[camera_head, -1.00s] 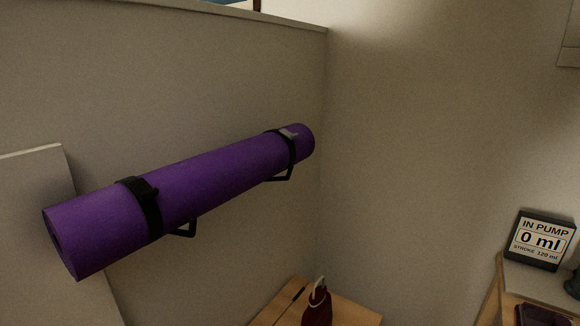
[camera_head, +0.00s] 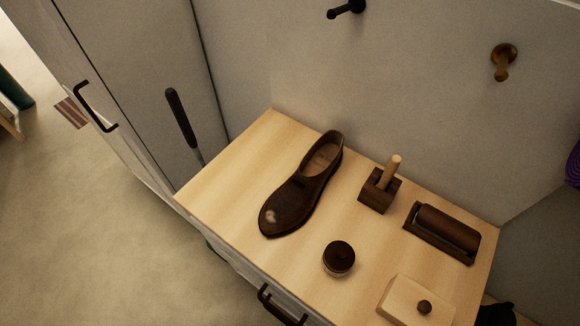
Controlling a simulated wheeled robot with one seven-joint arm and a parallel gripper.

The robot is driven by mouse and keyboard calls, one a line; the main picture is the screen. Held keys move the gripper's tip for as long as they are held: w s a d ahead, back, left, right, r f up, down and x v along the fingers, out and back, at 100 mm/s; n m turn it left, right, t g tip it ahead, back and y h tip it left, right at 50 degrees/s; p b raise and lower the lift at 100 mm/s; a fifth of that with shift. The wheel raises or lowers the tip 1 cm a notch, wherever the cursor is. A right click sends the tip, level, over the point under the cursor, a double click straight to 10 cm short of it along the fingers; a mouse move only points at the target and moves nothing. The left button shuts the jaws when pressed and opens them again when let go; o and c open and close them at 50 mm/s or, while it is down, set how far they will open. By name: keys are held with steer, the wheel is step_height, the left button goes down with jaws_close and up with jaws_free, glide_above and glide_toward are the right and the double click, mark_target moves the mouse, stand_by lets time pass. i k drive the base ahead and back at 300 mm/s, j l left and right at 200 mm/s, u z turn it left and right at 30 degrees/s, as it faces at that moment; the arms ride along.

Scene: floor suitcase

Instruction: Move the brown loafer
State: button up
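The brown loafer (camera_head: 300,190) lies upright on the light wooden top of a cabinet (camera_head: 233,172). Its toe points toward the lower left and its heel toward the wall at the upper right. The toe has a pale patch. Nothing covers the shoe. My gripper is not in view.
Right of the shoe stand a dark block with a wooden peg (camera_head: 380,188), a dark roller-like item in a holder (camera_head: 443,232), a round dark-lidded jar (camera_head: 339,258) and a pale box with a dark knob (camera_head: 418,303). Wall pegs (camera_head: 503,62) stick out above. Open floor (camera_head: 70,220) lies left.

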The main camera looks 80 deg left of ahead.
mark_target(291, 205)
steer(key=u, duration=1.6)
steer(key=z, duration=0.4)
steer(key=j+z, duration=0.35)
steer(key=k+j+z, duration=0.1)
steer(key=j+z, duration=0.3)
steer(key=k+j+z, duration=0.15)
steer(key=z, duration=0.2)
steer(key=k+j+z, duration=0.1)
steer(key=k+j, duration=0.2)
steer(key=j, duration=0.15)
steer(key=k+j+z, duration=0.1)
steer(key=k+j, duration=0.15)
steer(key=j, duration=0.25)
steer(key=k+j+z, duration=0.1)
steer(key=k+j, duration=0.25)
